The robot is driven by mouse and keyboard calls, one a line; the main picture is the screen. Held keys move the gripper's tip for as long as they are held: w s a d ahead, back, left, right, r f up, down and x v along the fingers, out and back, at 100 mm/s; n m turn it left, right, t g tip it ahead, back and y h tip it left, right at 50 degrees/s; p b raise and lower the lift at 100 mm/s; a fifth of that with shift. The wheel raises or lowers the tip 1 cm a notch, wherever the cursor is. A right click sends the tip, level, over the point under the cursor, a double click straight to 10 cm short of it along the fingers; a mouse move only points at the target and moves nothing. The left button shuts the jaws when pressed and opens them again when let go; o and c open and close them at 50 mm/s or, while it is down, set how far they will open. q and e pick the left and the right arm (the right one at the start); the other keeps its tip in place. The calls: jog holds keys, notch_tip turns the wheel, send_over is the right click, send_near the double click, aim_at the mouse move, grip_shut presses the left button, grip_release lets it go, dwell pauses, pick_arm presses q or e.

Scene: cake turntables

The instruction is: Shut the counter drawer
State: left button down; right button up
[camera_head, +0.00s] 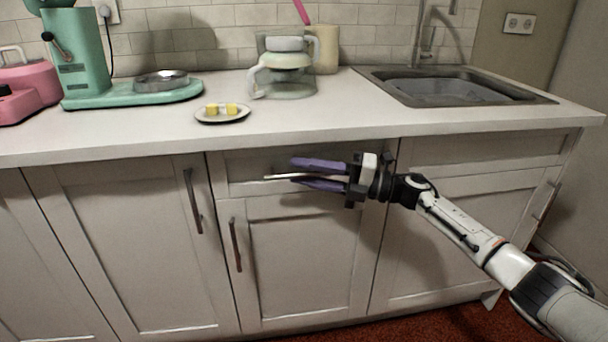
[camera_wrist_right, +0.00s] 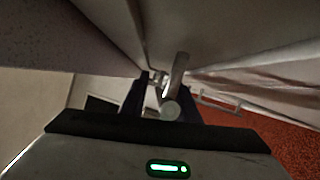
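The counter drawer (camera_head: 240,168) is in the middle of the cabinet, just under the countertop. In the head view its front looks about in line with the cabinet, and I cannot tell whether it stands slightly out. Its thin metal handle (camera_head: 283,177) runs horizontally and is partly hidden by my right gripper (camera_head: 318,175). That gripper's purple fingers are apart, one above and one below the handle. The wrist view shows the bar handle (camera_wrist_right: 178,74) near the right gripper's dark fingers (camera_wrist_right: 162,102); contact is unclear. My left gripper is out of view.
Cabinet doors with upright handles (camera_head: 235,245) lie below and beside the drawer. On the countertop (camera_head: 150,128) stand a green mixer (camera_head: 80,60), a small plate (camera_head: 222,117), a blender-like jug (camera_head: 284,75) and a sink (camera_head: 450,90). The floor (camera_head: 440,328) is red.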

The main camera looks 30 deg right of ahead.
jog(key=shift+a, duration=0.1)
jog(key=shift+f, duration=0.1)
jog(key=shift+s, duration=0.2)
jog(key=v, duration=1)
jog(key=shift+p, duration=0.3)
jog(key=shift+w, duration=0.1)
